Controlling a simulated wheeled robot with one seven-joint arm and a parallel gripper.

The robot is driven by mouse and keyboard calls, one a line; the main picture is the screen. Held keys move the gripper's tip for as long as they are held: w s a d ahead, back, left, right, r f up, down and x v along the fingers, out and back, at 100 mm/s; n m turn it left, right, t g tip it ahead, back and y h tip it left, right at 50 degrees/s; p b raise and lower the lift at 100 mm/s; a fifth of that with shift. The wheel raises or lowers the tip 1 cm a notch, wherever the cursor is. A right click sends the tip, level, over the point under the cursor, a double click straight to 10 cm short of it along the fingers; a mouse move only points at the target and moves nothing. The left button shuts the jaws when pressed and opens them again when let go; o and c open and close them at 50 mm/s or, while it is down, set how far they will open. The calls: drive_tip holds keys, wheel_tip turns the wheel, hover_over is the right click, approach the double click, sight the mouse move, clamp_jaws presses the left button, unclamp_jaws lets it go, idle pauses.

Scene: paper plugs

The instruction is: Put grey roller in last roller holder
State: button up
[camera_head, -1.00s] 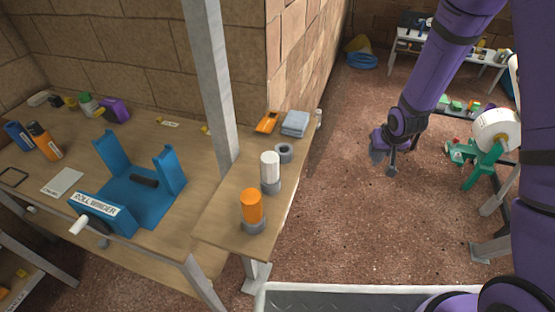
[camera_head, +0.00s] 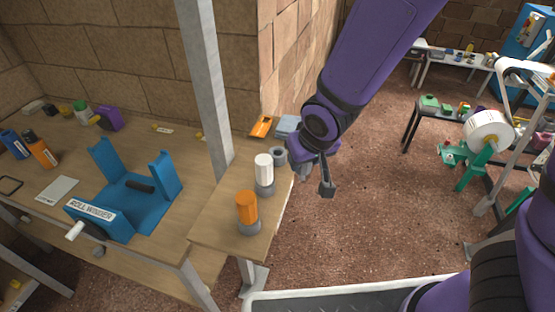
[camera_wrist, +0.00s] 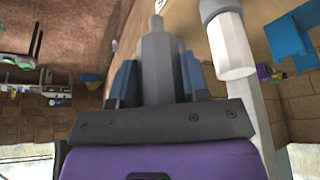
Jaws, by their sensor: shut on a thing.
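My gripper (camera_head: 303,173) is shut on the grey roller (camera_wrist: 158,65), which sits between the two fingers in the wrist view with its thin end pointing away from me. In the head view the roller is hard to make out beside my wrist. The gripper is just right of the small bench, near the empty last roller holder (camera_head: 278,153), a grey ring. The white roller (camera_head: 263,166) stands upright in the middle holder (camera_head: 265,189). The orange roller (camera_head: 247,205) stands in the nearest holder (camera_head: 249,227). The white roller also shows in the wrist view (camera_wrist: 232,57).
A metal post (camera_head: 208,85) rises left of the holders. A blue roll winder (camera_head: 145,200) stands on the left table. The floor right of the bench is open.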

drive_tip(key=shift+s+a+r, duration=0.7)
drive_tip(key=shift+s+a, duration=0.15)
drive_tip(key=shift+s, duration=1.2)
drive_tip(key=shift+n, duration=0.3)
drive_tip(key=shift+w+a+f, duration=0.6)
drive_tip(key=shift+w+f, duration=0.25)
drive_tip(key=shift+w, duration=1.75)
drive_tip(key=shift+w+a+f, duration=0.55)
drive_tip(key=shift+w+f, duration=0.25)
drive_tip(key=shift+w, duration=1.75)
drive_tip(key=shift+w+a+f, duration=0.6)
drive_tip(key=shift+w+f, duration=0.25)
drive_tip(key=shift+w, duration=1.75)
drive_tip(key=shift+f, duration=0.15)
drive_tip(key=o, duration=1.1)
drive_tip(key=shift+c, duration=0.2)
drive_tip(key=shift+s+r, duration=0.1)
drive_tip(key=shift+r, duration=0.5)
drive_tip(key=v, duration=1.1)
